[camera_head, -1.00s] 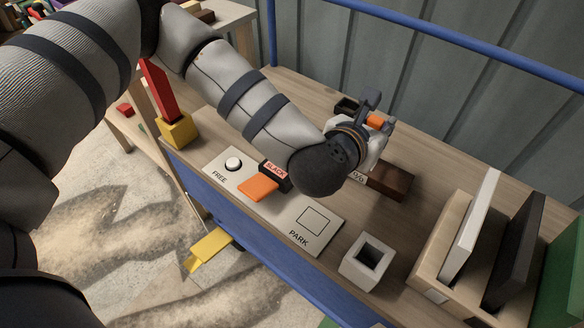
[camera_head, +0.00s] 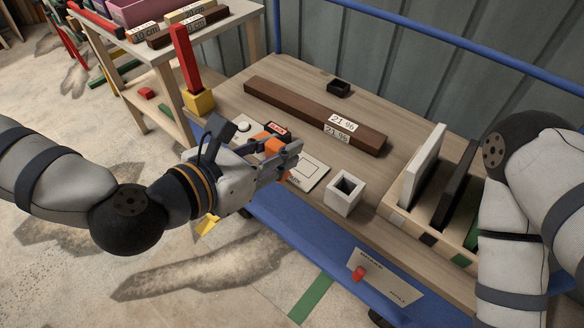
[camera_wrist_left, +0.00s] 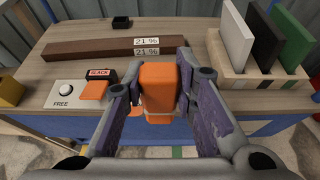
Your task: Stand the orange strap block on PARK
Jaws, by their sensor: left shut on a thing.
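The orange strap block (camera_wrist_left: 158,88) is between the fingers of my left gripper (camera_wrist_left: 157,100), which is shut on it. In the head view the block (camera_head: 271,142) is partly hidden by my left gripper (camera_head: 285,150). It is held above the front of the bench, near the PARK square (camera_head: 306,171) on the pale plate. I cannot tell the gap under it. In the wrist view the block and fingers hide PARK. My right arm is at the right of the head view; its gripper is out of sight.
A white square holder (camera_head: 344,193) is right of PARK. A long brown beam (camera_head: 300,110) lies behind, and a rack (camera_head: 402,212) with upright panels stands right.

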